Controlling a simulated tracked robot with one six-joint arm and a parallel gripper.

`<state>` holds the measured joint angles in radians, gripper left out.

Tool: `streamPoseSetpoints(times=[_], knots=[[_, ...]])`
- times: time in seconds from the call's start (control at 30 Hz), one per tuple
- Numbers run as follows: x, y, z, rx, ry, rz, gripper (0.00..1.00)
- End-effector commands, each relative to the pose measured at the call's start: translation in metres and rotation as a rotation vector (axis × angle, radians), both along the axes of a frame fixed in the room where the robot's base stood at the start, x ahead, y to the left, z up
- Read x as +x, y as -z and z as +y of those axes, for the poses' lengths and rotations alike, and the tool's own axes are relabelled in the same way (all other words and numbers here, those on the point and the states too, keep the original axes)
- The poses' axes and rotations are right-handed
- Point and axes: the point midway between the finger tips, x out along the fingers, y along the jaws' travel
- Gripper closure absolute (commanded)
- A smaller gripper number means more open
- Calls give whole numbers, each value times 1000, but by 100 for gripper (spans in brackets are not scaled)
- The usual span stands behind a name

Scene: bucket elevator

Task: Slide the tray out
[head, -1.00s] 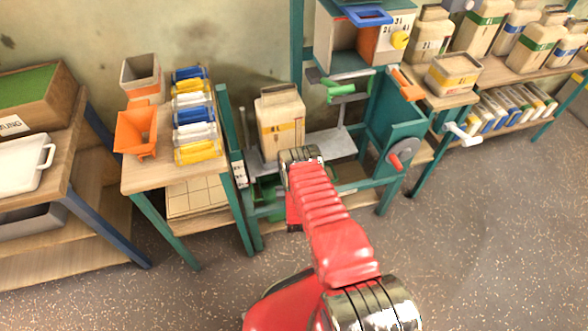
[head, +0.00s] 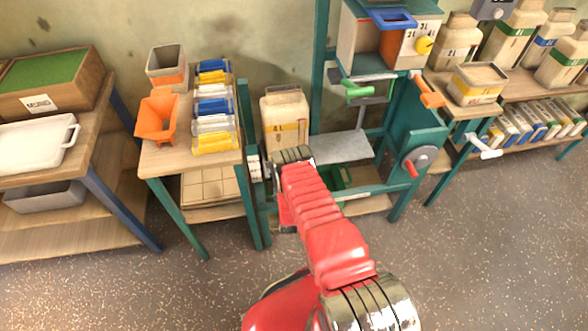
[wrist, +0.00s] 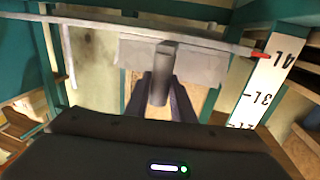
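A flat grey metal tray (head: 345,148) sits in the teal-framed stand in the head view. In the wrist view the grey plate (wrist: 205,66) lies ahead of my gripper, with a narrow grey handle-like bar (wrist: 163,62) sticking out toward me. My gripper (wrist: 163,95) has its two dark fingers on either side of this bar, very near it. I cannot tell whether they press on it. In the head view my red arm hides the fingers and the tray's near left part. A beige 4L sack (head: 286,118) stands at the tray's left.
A white level scale (wrist: 268,82) stands to the right in the wrist view, with a red-tipped bar (wrist: 150,30) crossing toward it. A teal post (head: 250,150) and an orange funnel (head: 157,117) are left of the sack. A crank wheel (head: 418,160) is right. Floor in front is clear.

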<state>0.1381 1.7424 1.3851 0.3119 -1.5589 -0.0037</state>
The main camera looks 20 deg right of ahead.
Motion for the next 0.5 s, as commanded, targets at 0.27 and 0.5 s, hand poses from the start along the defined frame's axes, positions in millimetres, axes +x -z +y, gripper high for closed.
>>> streamPoseSetpoints(times=[0.27,0.5], knots=[[-1,2,5,1,-11,4,60],[-1,1,3,0,-7,2,60]])
